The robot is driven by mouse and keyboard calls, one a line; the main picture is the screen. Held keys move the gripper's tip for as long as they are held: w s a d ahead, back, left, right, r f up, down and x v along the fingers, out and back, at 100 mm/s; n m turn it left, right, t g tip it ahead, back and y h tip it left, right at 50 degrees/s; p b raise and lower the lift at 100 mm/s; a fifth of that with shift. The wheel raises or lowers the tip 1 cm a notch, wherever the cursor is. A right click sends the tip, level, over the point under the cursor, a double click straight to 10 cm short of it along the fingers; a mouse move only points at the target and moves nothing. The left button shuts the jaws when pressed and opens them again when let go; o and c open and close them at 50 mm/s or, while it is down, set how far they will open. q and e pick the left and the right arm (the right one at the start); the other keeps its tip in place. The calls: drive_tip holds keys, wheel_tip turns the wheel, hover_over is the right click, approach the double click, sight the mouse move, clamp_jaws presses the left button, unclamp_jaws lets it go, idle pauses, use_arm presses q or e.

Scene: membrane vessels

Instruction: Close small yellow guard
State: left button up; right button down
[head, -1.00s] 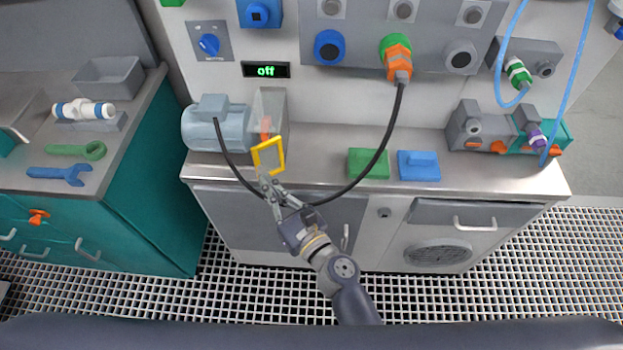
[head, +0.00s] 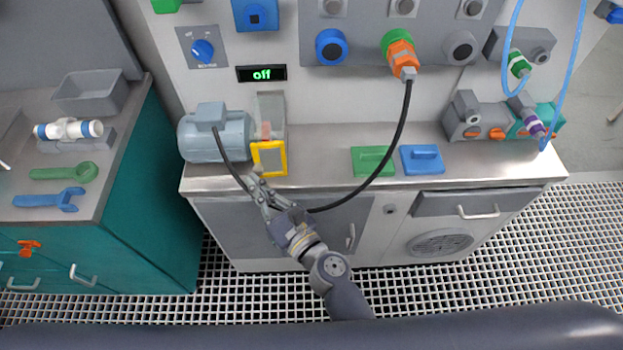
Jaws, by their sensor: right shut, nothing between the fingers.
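The small yellow guard (head: 269,143) is a yellow frame with a grey pane on the front of a clear housing (head: 271,105), beside the blue-grey motor (head: 217,137) on the steel bench. The frame looks upright and flat against the housing's front; whether it touches fully I cannot tell. My right gripper (head: 256,186) is shut and empty, just below the lower left corner of the guard. Whether its tips touch the guard I cannot tell. My left gripper is not in view.
A black cable (head: 398,135) loops from an orange plug (head: 401,55) down past my right gripper to the motor. A green block (head: 372,161) and a blue block (head: 422,159) lie right of the guard. A display (head: 262,73) reads "off". A teal cabinet with wrenches stands left.

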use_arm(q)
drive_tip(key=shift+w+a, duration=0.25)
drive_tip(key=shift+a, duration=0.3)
use_arm(e)
drive_tip(key=shift+w+a, duration=0.2)
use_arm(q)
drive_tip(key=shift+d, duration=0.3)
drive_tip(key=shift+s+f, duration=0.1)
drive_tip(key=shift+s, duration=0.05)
use_arm(e)
drive_tip(key=shift+s+a, duration=0.1)
